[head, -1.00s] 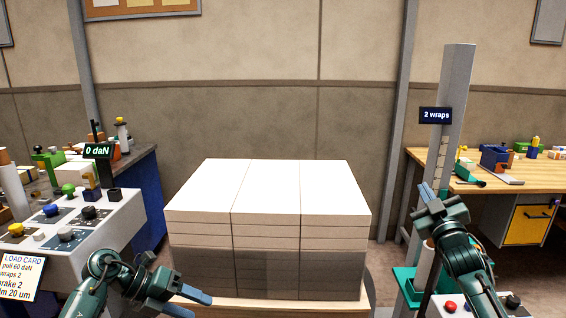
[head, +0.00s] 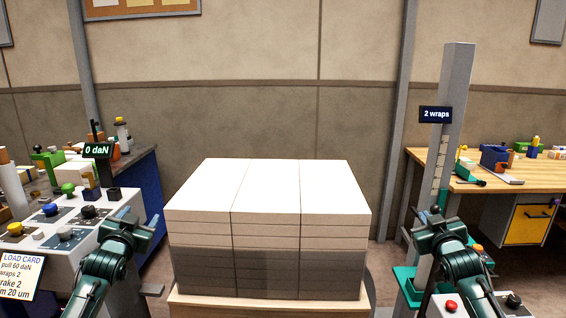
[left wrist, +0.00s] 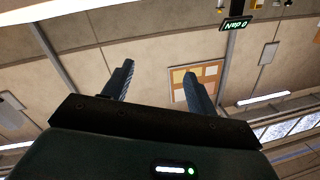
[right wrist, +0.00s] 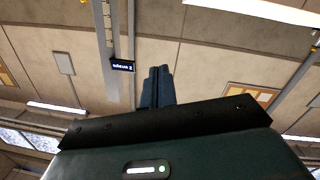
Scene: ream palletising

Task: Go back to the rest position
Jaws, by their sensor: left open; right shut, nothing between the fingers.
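My left gripper (head: 135,218) is raised beside the control console at the left of the head view. In the left wrist view its two fingers (left wrist: 158,85) stand apart with nothing between them. My right gripper (head: 435,215) is raised in front of the grey mast at the right. In the right wrist view its fingers (right wrist: 158,86) are together and empty. The stack of white reams (head: 267,187) stands between the arms on a pale wooden pallet (head: 270,305). Its lower layers look wrapped in darker, see-through film. Neither gripper touches the stack.
The console (head: 120,205) with coloured knobs and a load card (head: 22,275) is at the left, under a "0 daN" display (head: 98,150). The grey mast (head: 455,100) carries a "2 wraps" sign (head: 435,114). A wooden workbench (head: 500,172) stands behind at right.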

